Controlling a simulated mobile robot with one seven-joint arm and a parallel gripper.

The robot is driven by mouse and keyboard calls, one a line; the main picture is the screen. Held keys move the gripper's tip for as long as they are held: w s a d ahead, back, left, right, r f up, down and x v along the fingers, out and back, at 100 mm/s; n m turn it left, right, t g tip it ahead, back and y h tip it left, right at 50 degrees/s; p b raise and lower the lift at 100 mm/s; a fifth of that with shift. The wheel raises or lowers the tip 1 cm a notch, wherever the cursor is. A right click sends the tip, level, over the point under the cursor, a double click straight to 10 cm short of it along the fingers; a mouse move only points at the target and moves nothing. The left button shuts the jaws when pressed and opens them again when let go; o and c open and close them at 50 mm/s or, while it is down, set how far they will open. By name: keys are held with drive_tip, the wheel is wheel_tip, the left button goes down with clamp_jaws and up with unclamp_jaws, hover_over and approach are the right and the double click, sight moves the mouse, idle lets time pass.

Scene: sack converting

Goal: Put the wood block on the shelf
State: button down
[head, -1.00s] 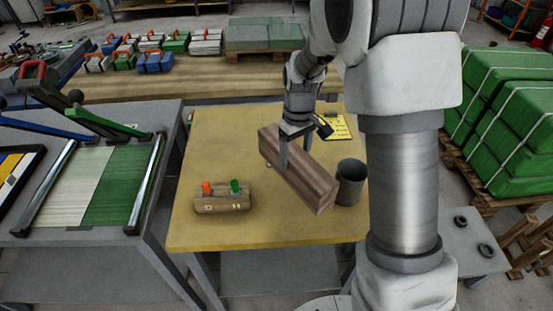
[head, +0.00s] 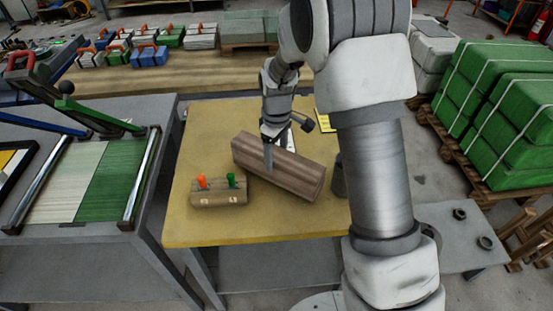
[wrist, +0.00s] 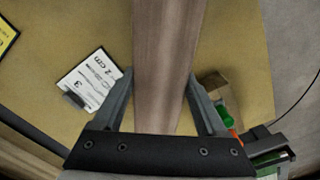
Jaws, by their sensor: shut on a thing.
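The wood block (head: 295,172) is a long brown beam over the yellow table (head: 200,142), lying slantwise in the head view. My gripper (head: 275,150) reaches down from above and is shut across its middle. In the wrist view the block (wrist: 165,60) runs up the picture between both fingers of my gripper (wrist: 163,85). I cannot tell how far its underside is from the tabletop. A grey shelf-like surface (head: 270,270) shows low under the table.
A small wooden box with orange and green knobs (head: 219,200) sits close left of the block. A grey can (head: 338,182) is partly hidden by my arm. A printed card (wrist: 88,80) lies beside the block. A grey workbench (head: 70,245) stands left.

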drive_tip(key=shift+f, duration=0.75)
drive_tip(key=shift+f, duration=0.1)
drive_tip(key=shift+f, duration=0.15)
unclamp_jaws()
